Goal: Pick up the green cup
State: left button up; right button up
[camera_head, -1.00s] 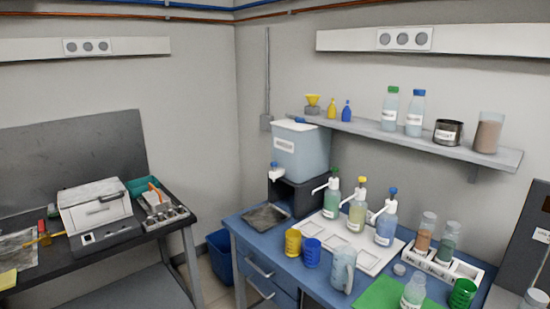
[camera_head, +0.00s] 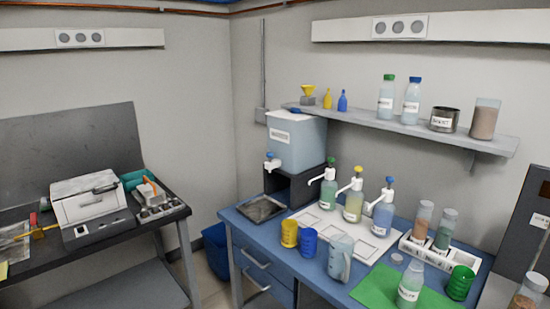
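The green cup (camera_head: 460,283) stands on the right part of the blue bench, at the right edge of a green mat (camera_head: 375,289). It is ribbed and appears upright. A white-labelled bottle (camera_head: 410,286) stands on the mat to its left. The rack with filled jars stands just behind it. Neither of my grippers shows in the head view.
Yellow (camera_head: 289,233) and blue (camera_head: 308,242) cups and a clear jug (camera_head: 340,257) stand left of the mat. Pump bottles stand on a white tray (camera_head: 325,240) behind them. A rack (camera_head: 415,246) holds jars. A shelf (camera_head: 400,128) overhangs the bench's back.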

aim_at(462, 280)
jog(key=z, duration=1.3)
